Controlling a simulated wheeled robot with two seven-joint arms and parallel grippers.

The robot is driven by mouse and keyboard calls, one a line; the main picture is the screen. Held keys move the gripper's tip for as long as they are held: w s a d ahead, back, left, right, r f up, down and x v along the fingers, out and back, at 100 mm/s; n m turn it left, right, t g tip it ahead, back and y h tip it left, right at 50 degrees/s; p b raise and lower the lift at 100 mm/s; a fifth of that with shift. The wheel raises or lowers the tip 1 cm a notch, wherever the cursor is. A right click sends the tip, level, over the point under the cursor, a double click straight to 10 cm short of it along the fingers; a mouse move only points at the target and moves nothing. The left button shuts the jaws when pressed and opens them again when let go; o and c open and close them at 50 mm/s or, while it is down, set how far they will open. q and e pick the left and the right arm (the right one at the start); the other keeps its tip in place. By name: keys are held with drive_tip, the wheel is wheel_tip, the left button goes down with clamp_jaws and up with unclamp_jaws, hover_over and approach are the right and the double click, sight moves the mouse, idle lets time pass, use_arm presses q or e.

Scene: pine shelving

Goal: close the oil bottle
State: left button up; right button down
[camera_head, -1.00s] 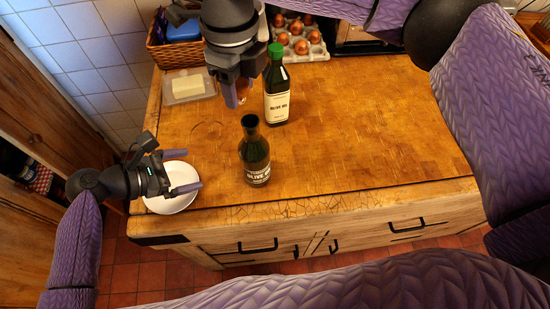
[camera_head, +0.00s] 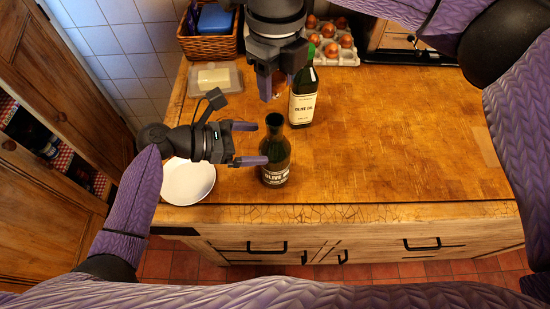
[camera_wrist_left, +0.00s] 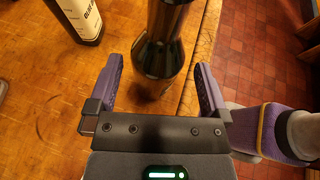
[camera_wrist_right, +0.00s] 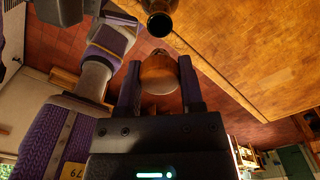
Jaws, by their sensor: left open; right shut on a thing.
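The uncapped dark olive oil bottle (camera_head: 275,163) stands upright near the counter's front edge; its open mouth (camera_wrist_right: 159,23) shows in the right wrist view. My left gripper (camera_head: 250,144) is open just left of it. In the left wrist view the bottle (camera_wrist_left: 163,45) lies ahead, between the lines of the open fingers. My right gripper (camera_head: 271,92) is shut on a rounded brown stopper (camera_wrist_right: 158,77), above and behind the open bottle. In the head view the stopper is mostly hidden by the fingers.
A second olive oil bottle (camera_head: 303,106) with a green cap stands close behind. A white plate (camera_head: 187,184) lies under my left wrist. A butter dish (camera_head: 214,78), a wicker basket (camera_head: 208,45) and an egg tray (camera_head: 346,54) sit at the back. The counter's right side is clear.

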sight(264, 144)
use_arm(q)
drive_tip(key=x, duration=0.5)
clamp_jaws()
drive_tip(key=shift+f, duration=0.1)
use_arm(e)
drive_tip(key=shift+f, duration=2.5)
